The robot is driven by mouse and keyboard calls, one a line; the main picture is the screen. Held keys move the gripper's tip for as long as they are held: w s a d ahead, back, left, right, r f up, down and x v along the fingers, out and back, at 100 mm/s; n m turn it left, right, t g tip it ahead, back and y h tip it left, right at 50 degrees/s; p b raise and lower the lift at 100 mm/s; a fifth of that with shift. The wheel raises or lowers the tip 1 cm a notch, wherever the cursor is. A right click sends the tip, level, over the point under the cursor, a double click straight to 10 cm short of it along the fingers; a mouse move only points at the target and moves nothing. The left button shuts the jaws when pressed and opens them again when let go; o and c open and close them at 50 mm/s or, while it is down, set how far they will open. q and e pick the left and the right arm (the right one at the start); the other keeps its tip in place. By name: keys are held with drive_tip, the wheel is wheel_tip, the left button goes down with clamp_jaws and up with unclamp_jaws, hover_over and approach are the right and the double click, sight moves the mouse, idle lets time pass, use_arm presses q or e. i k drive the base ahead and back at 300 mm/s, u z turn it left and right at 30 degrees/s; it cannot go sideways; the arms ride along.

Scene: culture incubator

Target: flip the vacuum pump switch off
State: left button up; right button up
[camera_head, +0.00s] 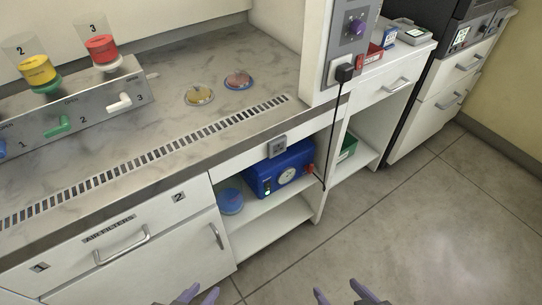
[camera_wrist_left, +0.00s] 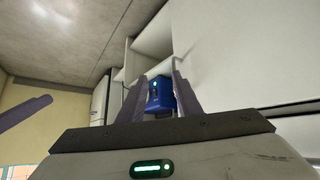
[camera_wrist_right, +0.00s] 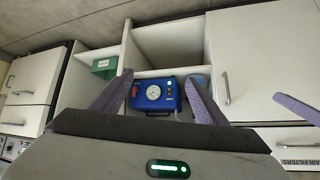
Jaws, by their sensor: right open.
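The blue vacuum pump (camera_head: 264,178) sits on the shelf under the counter. It has a round white gauge (camera_head: 286,176), a red part (camera_head: 309,168) at its right end and a small lit green light (camera_head: 268,188). The right wrist view shows the pump (camera_wrist_right: 146,104) upside down between the fingers, with the green light (camera_wrist_right: 168,83) lit.
A round blue container (camera_head: 230,201) stands beside the pump. A black cord (camera_head: 333,125) hangs from a plug on the side panel. A green box (camera_head: 349,145) is in the neighbouring bay. The floor (camera_head: 400,230) in front is clear.

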sight(268, 185)
drive_tip(key=k, duration=0.5)
drive_tip(key=z, duration=1.7)
drive_tip(key=i, duration=0.85)
drive_tip(key=u, duration=1.2)
